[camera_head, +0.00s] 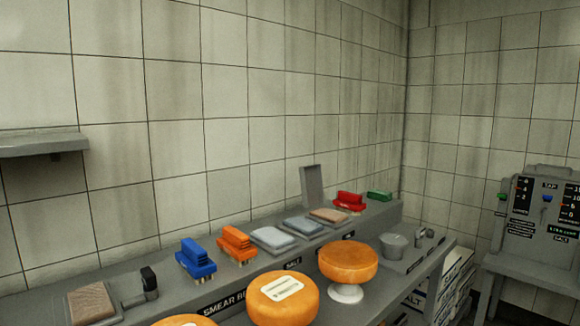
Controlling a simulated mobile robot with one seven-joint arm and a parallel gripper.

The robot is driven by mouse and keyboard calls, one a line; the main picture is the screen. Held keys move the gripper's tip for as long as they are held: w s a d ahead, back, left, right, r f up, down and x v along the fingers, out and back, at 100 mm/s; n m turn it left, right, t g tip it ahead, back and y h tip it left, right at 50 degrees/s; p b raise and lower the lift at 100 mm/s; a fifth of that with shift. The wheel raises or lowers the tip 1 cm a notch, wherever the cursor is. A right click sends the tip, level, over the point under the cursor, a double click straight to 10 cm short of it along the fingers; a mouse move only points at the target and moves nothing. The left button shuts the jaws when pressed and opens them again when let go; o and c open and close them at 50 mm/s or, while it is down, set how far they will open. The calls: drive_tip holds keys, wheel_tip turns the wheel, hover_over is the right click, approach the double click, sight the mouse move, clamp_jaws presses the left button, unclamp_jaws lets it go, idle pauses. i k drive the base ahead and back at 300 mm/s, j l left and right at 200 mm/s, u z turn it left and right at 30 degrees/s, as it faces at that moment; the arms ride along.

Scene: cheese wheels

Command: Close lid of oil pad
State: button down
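A grey lid panel (313,185) stands upright, open, at the back of the grey counter ledge. In front of it lies a brownish pad (329,215), which looks like the oil pad, though its label is too small to read. Two pale blue-grey pads, one nearer (272,238) and one beside the brownish pad (304,226), lie to its left. My gripper is not in view.
Blue (196,259), orange (237,243), red (348,202) and green (379,196) brushes stand on the ledge. Orange cheese wheels (283,298) sit in front, one on a white stand (346,293). A grey pot (393,246) stands right. A brown pad (91,302) lies lower left.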

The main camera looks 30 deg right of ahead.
sight(313, 190)
drive_tip(key=l+u, duration=0.25)
drive_tip(key=l, duration=0.8)
drive_tip(key=l+u, duration=0.1)
drive_tip(key=l, duration=0.95)
drive_tip(key=k+l, duration=0.15)
drive_tip(key=l, duration=0.9)
drive_tip(key=i+u, duration=0.05)
